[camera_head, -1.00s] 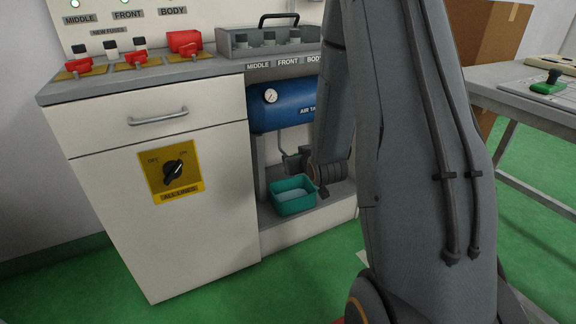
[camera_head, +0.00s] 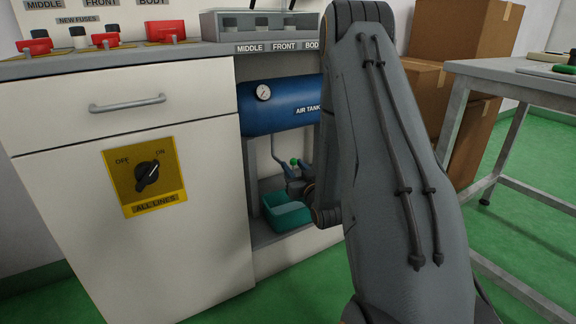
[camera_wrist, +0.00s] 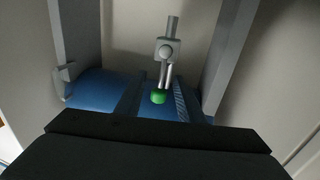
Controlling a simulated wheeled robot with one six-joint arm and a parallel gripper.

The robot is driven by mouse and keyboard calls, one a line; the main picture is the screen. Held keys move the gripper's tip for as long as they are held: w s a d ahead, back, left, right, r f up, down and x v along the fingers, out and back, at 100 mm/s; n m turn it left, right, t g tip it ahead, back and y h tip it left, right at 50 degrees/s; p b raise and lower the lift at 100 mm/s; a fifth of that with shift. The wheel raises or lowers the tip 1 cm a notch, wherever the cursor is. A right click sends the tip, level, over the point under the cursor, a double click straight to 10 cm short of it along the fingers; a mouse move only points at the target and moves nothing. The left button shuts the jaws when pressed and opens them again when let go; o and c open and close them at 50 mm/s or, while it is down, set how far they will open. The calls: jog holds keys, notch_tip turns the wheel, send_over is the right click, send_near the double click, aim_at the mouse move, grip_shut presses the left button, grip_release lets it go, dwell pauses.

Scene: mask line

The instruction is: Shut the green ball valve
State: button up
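The valve's green knob (camera_head: 294,161) shows as a small spot below the blue air tank (camera_head: 275,106), inside the open bay of the bench. In the wrist view the green knob (camera_wrist: 158,97) sits at the end of a short metal handle (camera_wrist: 166,75), with a metal valve body and pipe above it in the picture. My gripper (camera_head: 297,172) is inside the bay, right by the knob. The dark gripper body fills the bottom of the wrist view.
A teal bin (camera_head: 287,211) stands on the bay floor just below my gripper. The white cabinet front with a yellow ALL LINES switch plate (camera_head: 145,176) is at left. A grey table (camera_head: 500,75) and cardboard boxes (camera_head: 462,28) stand at right. Green floor lies open between.

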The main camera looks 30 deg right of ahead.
jog(key=shift+w+d+b, duration=0.2)
jog(key=shift+w+b, duration=0.15)
jog(key=shift+w, duration=0.75)
jog(key=shift+w+d+b, duration=0.15)
jog(key=shift+w+b, duration=0.2)
jog(key=shift+w, duration=0.7)
jog(key=shift+c, duration=0.3)
grip_shut()
